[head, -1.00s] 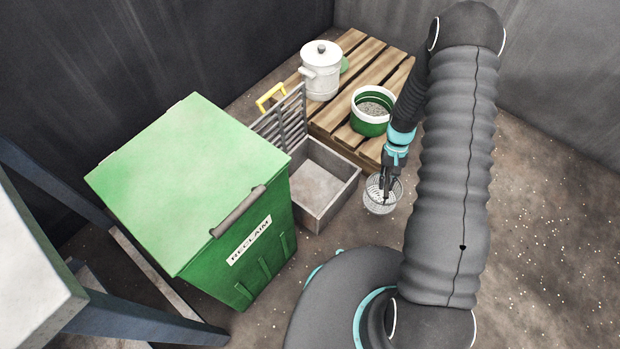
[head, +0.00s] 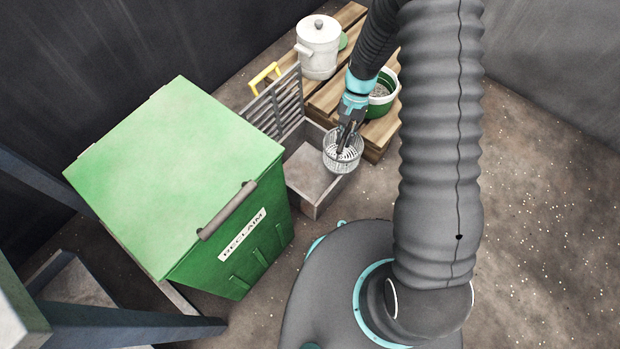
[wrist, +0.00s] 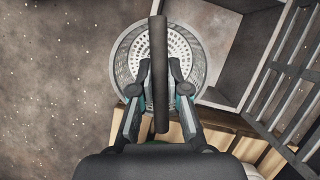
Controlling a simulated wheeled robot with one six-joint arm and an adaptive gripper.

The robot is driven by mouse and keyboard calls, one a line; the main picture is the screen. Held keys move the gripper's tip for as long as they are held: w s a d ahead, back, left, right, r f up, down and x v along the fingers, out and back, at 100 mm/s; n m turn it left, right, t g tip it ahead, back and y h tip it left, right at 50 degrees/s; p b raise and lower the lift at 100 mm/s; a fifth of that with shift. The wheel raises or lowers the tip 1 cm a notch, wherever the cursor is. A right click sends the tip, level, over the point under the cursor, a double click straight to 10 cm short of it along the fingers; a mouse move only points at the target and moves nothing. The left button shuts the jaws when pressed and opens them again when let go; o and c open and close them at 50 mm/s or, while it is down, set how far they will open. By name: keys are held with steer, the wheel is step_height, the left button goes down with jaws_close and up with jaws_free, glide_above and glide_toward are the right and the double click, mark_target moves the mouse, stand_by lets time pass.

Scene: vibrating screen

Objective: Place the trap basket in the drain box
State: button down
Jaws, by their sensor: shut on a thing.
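The trap basket (head: 343,163) is a round, light grey perforated basket. My gripper (head: 346,143) is shut on it, apparently at the bar across its middle, and holds it up near the right edge of the drain box. The drain box (head: 318,200) is a grey open box on the floor with its barred grate raised at the back. In the wrist view the basket (wrist: 190,45) is under my gripper (wrist: 160,88), and the dark bar hides its middle. The drain box (wrist: 222,98) lies to the right there. The basket's height above the rim is hard to tell.
The raised grate (head: 275,105) with a yellow handle (head: 264,74) stands behind the box. A green RECLAIM bin (head: 180,170) stands close on the left. A wooden pallet (head: 343,18) behind holds a white pot (head: 317,48) and a green bucket (head: 381,105). The floor at right is clear.

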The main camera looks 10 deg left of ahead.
steer(key=a+f+m+y+b, duration=0.1)
steer(key=a+f+m+b, duration=0.25)
steer(key=a+f, duration=0.45)
step_height(320, 180, down, 8)
steer(key=a+b, duration=0.1)
steer(key=shift+a+r+t, duration=0.25)
steer(key=shift+a+t, duration=0.05)
steer(key=shift+a, duration=0.1)
steer(key=shift+f+b, duration=0.1)
steer(key=shift+b, duration=0.25)
steer(key=c, duration=1.2)
jaws_free()
steer(key=shift+o, duration=0.2)
